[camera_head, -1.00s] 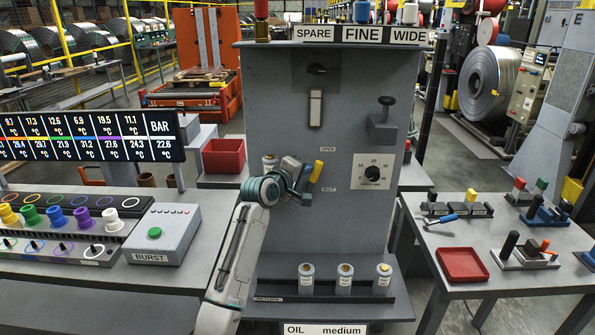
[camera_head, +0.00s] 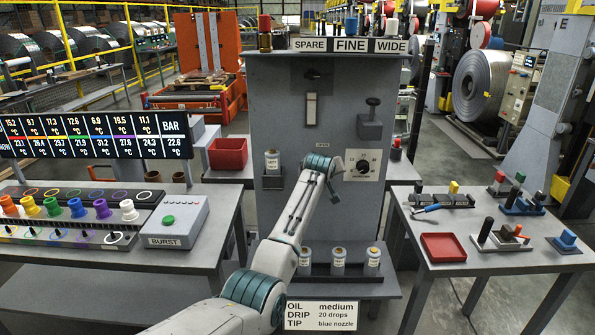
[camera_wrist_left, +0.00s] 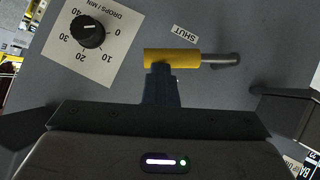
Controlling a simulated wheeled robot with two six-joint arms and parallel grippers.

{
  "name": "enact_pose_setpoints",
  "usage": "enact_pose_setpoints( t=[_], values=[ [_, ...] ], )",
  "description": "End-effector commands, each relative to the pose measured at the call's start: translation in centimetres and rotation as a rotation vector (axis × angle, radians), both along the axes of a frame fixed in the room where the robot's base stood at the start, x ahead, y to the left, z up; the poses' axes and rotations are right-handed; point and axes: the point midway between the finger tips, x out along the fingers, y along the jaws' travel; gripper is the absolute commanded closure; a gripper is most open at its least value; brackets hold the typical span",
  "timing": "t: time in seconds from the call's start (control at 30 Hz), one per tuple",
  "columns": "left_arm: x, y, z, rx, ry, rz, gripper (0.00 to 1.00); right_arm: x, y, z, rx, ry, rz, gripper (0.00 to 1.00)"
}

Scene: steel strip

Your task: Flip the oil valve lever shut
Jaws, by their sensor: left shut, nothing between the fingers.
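The oil valve lever has a yellow grip (camera_wrist_left: 172,58) and a grey shaft (camera_wrist_left: 222,60), which show in the left wrist view. It lies crosswise on the panel, its grip pointing towards the drip dial (camera_wrist_left: 91,31), close to the SHUT label (camera_wrist_left: 184,35). My left gripper (camera_wrist_left: 160,86) is shut and empty, its fingertips right at the yellow grip; whether they touch it I cannot tell. In the head view my left gripper (camera_head: 334,192) is in front of the grey panel (camera_head: 270,110), and my arm hides the lever. My right gripper is not in view.
The drip dial (camera_head: 363,165) is right of my left gripper. Several bottles (camera_head: 338,262) stand on the lower shelf, and one bottle (camera_head: 272,162) sits in a holder on the left. A side table (camera_head: 455,235) with a red tray (camera_head: 443,247) stands right.

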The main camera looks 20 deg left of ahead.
Motion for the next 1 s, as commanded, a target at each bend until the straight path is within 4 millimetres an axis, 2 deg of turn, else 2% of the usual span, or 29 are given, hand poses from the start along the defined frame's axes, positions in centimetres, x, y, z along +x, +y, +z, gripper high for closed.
enact_pose_setpoints(
  t=[0.37, 1.0],
  values=[
    [0.6, -0.2, -1.4, -0.005, -0.007, 0.003, 1.00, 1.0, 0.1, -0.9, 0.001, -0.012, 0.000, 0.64],
    [0.7, -0.3, -1.3, -0.006, -0.013, 0.002, 1.00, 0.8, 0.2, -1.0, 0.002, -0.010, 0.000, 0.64]
  ],
)
